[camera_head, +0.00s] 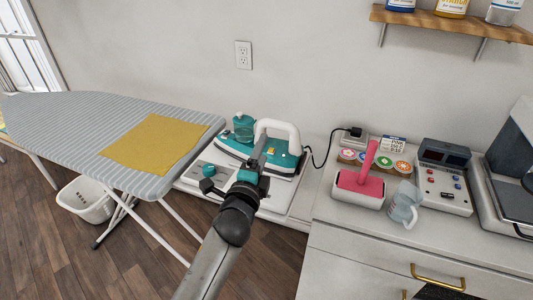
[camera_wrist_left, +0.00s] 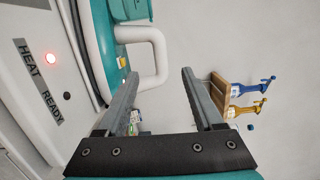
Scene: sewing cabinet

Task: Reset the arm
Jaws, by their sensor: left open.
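My left arm comes up from the bottom of the head view. Its gripper (camera_head: 260,155) is in front of the teal and white iron (camera_head: 290,160) on its white station (camera_head: 215,172). In the left wrist view the two fingers (camera_wrist_left: 160,82) stand wide apart with nothing held between them. The iron's white handle (camera_wrist_left: 160,60) shows beyond the fingers, partly behind the left one. I cannot tell whether the gripper touches the iron or station. My right gripper is in neither view.
An ironing board (camera_head: 70,115) with a yellow cloth (camera_head: 155,145) stands left. A white basket (camera_head: 88,200) is below it. On the cabinet (camera_head: 345,225) are a pink-handled roller (camera_head: 362,182), a mug (camera_head: 403,204) and a control box (camera_head: 442,182). A bottle shelf (camera_head: 450,24) hangs above.

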